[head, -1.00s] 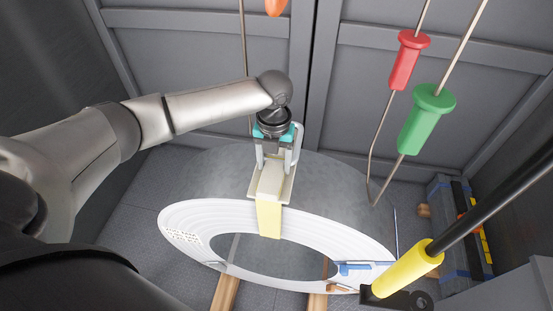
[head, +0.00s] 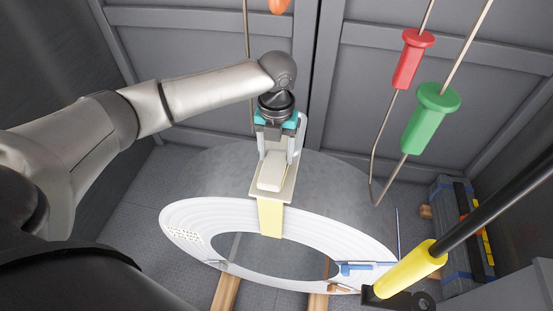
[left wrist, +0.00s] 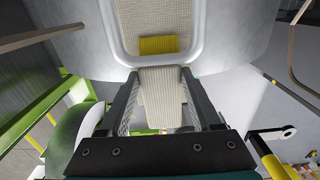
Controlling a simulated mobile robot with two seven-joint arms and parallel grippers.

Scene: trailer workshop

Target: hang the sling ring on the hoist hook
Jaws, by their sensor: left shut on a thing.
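My left gripper (head: 276,158) comes down from above onto a pale, block-like part of a sling (head: 271,172) and is shut on it. A cream-yellow strap (head: 270,218) runs below it over the rim of a large grey and white ring-shaped body (head: 340,235). In the left wrist view the fingers (left wrist: 160,88) close on beige webbing (left wrist: 160,110), with a grey rounded frame (left wrist: 192,45) and a yellow patch beyond. A pale loop (head: 300,135) stands just right of the gripper; I cannot tell whether it is the sling ring. I cannot identify the hoist hook. My right gripper is not in view.
Rods with red (head: 411,62) and green (head: 431,118) sleeves hang at the right. A black bar with a yellow sleeve (head: 410,268) slants across the lower right. An orange thing (head: 279,5) is at the top edge. Grey panels (head: 200,60) close the back.

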